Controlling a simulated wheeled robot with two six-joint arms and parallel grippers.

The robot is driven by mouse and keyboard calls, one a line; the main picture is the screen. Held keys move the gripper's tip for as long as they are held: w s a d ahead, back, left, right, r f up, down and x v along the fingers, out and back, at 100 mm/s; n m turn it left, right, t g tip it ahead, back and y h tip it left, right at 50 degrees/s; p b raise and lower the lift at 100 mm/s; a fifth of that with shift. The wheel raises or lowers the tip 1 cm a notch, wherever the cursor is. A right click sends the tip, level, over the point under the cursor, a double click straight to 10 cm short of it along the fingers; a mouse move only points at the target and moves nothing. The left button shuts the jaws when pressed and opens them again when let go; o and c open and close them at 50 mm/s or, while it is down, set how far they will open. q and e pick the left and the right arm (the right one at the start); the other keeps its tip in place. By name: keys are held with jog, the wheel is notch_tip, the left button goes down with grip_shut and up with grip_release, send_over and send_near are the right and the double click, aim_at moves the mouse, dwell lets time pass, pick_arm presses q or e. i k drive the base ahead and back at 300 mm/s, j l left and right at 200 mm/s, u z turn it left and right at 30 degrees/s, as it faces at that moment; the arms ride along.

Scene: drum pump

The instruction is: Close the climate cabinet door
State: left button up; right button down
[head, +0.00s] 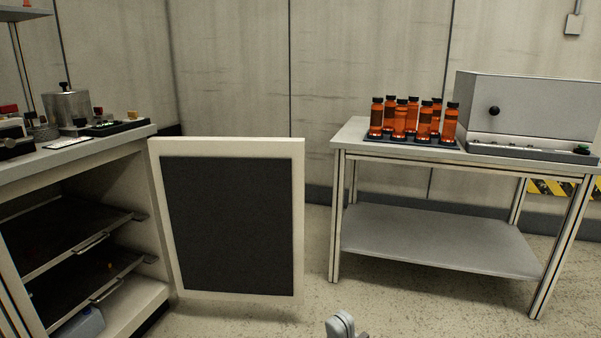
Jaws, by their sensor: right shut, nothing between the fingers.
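The climate cabinet (151,291) stands at the left with its front open. Inside it, dark shelves with metal handles show. Its door (228,147), a white frame around a dark panel, stands wide open, swung out to the right of the cabinet from its hinge side. My right gripper (340,322) shows only in part at the bottom edge, right of the door and apart from it. It is shut and empty. My left gripper is not in view.
A metal table (440,245) at the right bears amber bottles (399,120) in a dark rack and a grey box-shaped device (530,105). Several small items, including a metal canister (66,108), stand on the cabinet's top. Floor between door and table is clear.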

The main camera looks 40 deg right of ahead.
aim_at(232, 208)
jog(key=i+l+u, duration=0.2)
jog(key=l, duration=0.85)
jog(key=l+u, duration=0.25)
jog(key=l, duration=0.8)
jog(key=l+u, duration=0.2)
jog(key=l, duration=0.85)
jog(key=k+l+u, duration=0.2)
jog(key=l, duration=0.85)
jog(key=i, duration=0.05)
